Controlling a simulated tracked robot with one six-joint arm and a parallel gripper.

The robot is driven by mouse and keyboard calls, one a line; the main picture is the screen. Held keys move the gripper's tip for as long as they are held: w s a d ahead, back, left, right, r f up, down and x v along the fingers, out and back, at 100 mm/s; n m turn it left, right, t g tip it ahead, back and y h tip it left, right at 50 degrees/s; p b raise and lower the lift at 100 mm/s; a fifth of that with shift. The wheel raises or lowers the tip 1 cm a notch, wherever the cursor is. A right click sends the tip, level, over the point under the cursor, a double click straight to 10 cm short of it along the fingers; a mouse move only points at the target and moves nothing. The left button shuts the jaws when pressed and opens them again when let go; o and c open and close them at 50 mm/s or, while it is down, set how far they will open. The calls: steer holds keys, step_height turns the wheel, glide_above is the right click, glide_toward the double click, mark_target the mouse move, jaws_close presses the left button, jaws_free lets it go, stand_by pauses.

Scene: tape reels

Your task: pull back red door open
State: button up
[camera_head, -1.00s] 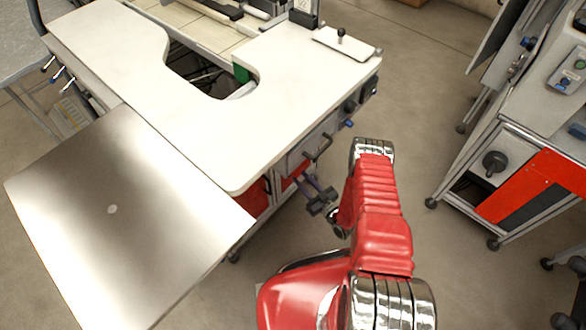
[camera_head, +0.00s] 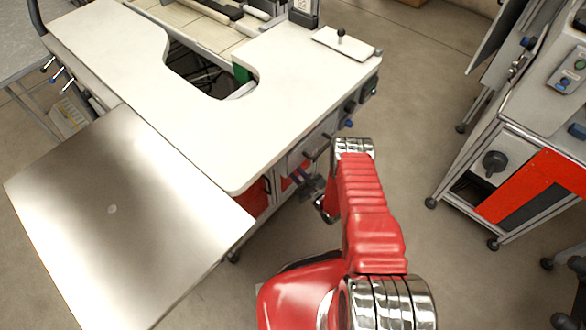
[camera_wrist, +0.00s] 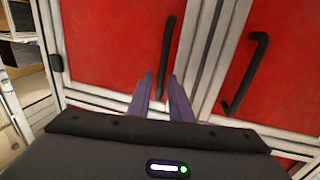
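Two red doors fill the wrist view, a left door (camera_wrist: 110,45) and a right door (camera_wrist: 285,80), both closed in pale metal frames. Each has a black bar handle: the left handle (camera_wrist: 168,50) is upright, and the right handle (camera_wrist: 246,72) leans in the picture. My gripper (camera_wrist: 160,78) is open, its two purple fingers apart, with the lower part of the left handle appearing between them. I cannot tell whether they touch it. In the head view my gripper (camera_head: 308,186) is beside the cabinet below the white tabletop, partly hidden by my red arm; a red door (camera_head: 254,200) shows slightly.
The white tabletop (camera_head: 190,130) overhangs the doors, with a metal plate (camera_head: 110,215) at its left. Another wheeled machine (camera_head: 510,180) with a red panel stands at right. Grey floor between them is free.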

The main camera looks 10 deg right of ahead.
jaws_close()
steer(key=shift+d, duration=0.1)
stand_by(0.4)
